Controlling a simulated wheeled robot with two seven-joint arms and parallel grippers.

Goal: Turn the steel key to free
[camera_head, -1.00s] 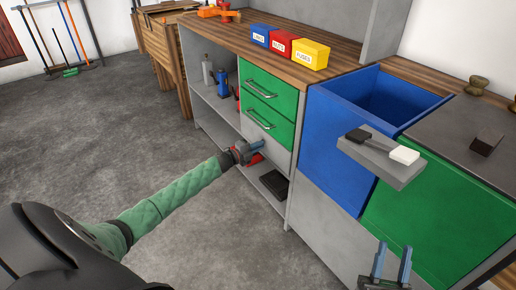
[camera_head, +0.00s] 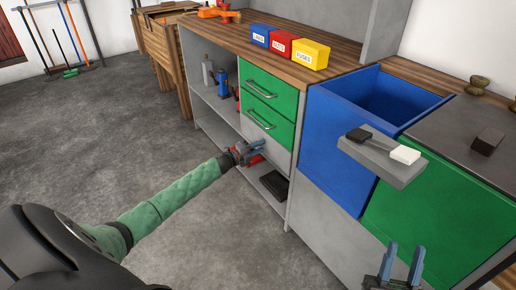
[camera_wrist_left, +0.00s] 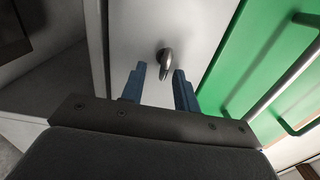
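The steel key (camera_wrist_left: 166,61) is a small rounded grey piece on the pale grey panel (camera_wrist_left: 130,32) in the left wrist view. My left gripper (camera_wrist_left: 160,72) is open, with one blue finger on each side of the key's line. The key shows just beyond the fingertips, closer to the right finger; I cannot tell if they touch. In the head view the left gripper (camera_head: 257,150) is at the grey panel below the green drawers and hides the key. My right gripper (camera_head: 402,258) is open and empty at the bottom right.
Green drawers (camera_head: 270,90) with bar handles are above the panel; one handle (camera_wrist_left: 285,85) is close right of the left gripper. Grey floor is clear at left.

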